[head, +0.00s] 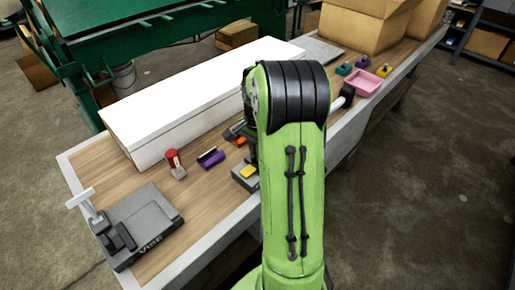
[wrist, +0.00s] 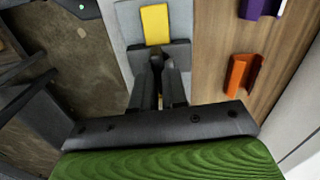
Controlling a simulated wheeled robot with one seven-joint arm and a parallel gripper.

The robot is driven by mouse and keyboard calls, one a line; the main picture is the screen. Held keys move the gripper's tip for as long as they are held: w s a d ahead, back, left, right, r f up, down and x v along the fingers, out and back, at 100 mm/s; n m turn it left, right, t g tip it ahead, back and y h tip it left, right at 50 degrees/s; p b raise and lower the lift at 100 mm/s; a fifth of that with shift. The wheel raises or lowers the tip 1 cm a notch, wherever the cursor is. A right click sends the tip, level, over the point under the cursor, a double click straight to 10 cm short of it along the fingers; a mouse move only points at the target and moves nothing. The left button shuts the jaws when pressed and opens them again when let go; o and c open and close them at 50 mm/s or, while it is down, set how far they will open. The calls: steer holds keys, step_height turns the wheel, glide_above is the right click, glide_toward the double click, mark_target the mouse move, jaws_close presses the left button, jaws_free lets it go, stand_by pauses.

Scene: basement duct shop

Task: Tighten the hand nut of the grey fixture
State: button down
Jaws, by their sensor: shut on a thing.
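The grey fixture (head: 243,178) stands on the bench by its front edge, partly hidden behind my arm in the head view. In the wrist view its light grey base (wrist: 128,22) carries a yellow block (wrist: 155,24) and a dark grey jaw bar. My gripper (wrist: 159,66) is hidden by my arm in the head view. In the wrist view its two dark fingers are close together at the near side of that bar. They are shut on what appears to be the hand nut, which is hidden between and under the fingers.
An orange bracket (wrist: 242,75) and a purple one (wrist: 256,8) lie right of the fixture in the wrist view. A grey vise (head: 145,232) stands at the bench's left end. A long white box (head: 205,95) runs behind. A pink tray (head: 363,83) sits far right.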

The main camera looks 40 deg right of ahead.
steer(key=shift+m, duration=0.4)
steer(key=c, duration=1.2)
jaws_free()
steer(key=shift+o, duration=0.2)
step_height(320, 180, up, 16)
steer(key=p, duration=0.5)
steer(key=shift+a+f, duration=0.1)
